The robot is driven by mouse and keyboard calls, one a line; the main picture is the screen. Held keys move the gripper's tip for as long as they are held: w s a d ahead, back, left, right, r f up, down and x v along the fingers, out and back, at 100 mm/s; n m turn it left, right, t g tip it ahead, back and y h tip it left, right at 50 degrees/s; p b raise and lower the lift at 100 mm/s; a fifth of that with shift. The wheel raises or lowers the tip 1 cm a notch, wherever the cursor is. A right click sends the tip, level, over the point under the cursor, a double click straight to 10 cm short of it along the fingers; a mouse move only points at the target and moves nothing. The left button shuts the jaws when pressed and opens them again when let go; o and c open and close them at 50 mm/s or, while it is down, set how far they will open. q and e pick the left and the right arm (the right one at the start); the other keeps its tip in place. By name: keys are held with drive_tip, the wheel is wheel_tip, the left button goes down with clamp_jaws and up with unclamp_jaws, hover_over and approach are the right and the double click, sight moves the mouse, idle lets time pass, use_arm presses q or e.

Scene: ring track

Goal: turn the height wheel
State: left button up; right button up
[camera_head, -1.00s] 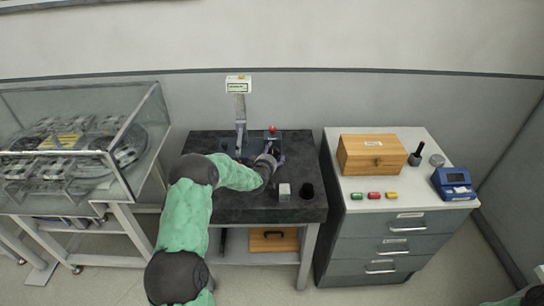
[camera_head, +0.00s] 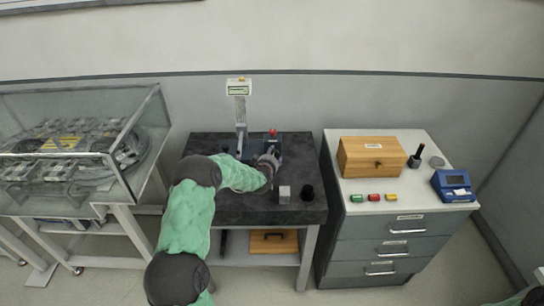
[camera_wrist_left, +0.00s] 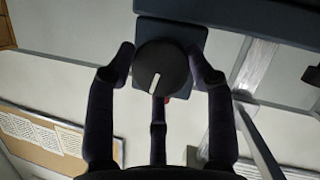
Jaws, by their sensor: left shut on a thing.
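The height wheel is a round black knob (camera_wrist_left: 161,68) with a white pointer line, mounted on a dark blue-grey block (camera_wrist_left: 172,24) in the left wrist view. My left gripper (camera_wrist_left: 165,75) has its fingers on both sides of the knob and is shut on it. In the head view my left gripper (camera_head: 272,158) is at the instrument stand on the dark table, and the knob is hidden behind it. The stand has a metal column (camera_head: 240,115) topped by a small display (camera_head: 239,87). A red part (camera_head: 272,132) shows beside the gripper.
The dark table (camera_head: 230,213) also holds a small metal block (camera_head: 284,194) and a black cup (camera_head: 307,192). A glass-covered ring track (camera_head: 75,150) stands at left. A drawer cabinet (camera_head: 390,222) at right carries a wooden box (camera_head: 371,156) and a blue device (camera_head: 454,185).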

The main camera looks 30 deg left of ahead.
use_arm(q)
drive_tip(key=m+p, duration=0.1)
drive_tip(key=p, duration=0.1)
drive_tip(key=d+f+m+g+y+p, duration=0.1)
drive_tip(key=m+p, duration=0.1)
drive_tip(key=p, duration=0.1)
drive_tip(key=shift+s+g+y, duration=0.2)
drive_tip(key=shift+g+y, duration=0.1)
drive_tip(key=shift+f+m+g+y+p, duration=0.2)
drive_tip(key=shift+m+g+y+p, duration=0.25)
drive_tip(key=shift+m+p, duration=0.6)
drive_tip(key=shift+a, duration=0.1)
drive_tip(key=shift+f, duration=0.1)
drive_tip(key=o, duration=1.1)
drive_tip(key=shift+a, duration=0.1)
drive_tip(key=shift+w+a+r, duration=0.1)
drive_tip(key=shift+r, duration=0.35)
drive_tip(key=shift+r, duration=0.15)
